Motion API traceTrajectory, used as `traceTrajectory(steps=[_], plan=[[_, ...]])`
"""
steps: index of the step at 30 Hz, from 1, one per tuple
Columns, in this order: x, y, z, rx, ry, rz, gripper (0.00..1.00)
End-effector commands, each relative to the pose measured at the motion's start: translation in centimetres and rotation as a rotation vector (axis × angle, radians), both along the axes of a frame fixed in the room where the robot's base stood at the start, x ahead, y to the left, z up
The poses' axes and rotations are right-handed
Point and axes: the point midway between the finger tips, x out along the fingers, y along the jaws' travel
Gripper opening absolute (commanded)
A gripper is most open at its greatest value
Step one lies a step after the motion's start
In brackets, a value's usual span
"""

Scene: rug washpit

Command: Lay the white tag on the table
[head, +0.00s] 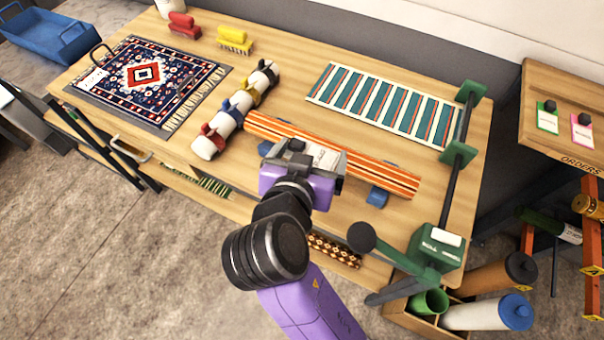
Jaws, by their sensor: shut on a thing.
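My gripper (320,160) is over the front middle of the wooden table (290,95). It is shut on a white tag (325,154) with faint print, part of which shows between the jaws. The tag is over or against the orange striped rolled rug (390,177); I cannot tell whether they touch. My gripper hides part of that roll.
A patterned rug (145,75) with a white label lies at left. A white roll with coloured clamps (235,110), a teal striped rug (385,102) and red and yellow brushes (235,38) are on the table. A green stand (437,248) is at right. Bare wood shows at the back middle.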

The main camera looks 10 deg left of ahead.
Motion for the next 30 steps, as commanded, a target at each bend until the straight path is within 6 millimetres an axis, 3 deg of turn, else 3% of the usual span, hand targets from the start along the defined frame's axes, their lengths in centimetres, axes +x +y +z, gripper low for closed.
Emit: traceTrajectory(steps=[3,12,30], plan=[[-0.1,-0.1,-3.2,-0.005,0.007,0.000,0.54],[0.0,-0.1,-10.1,-0.004,0.004,-0.001,0.54],[0.0,0.0,-16.3,0.000,0.001,0.000,0.54]])
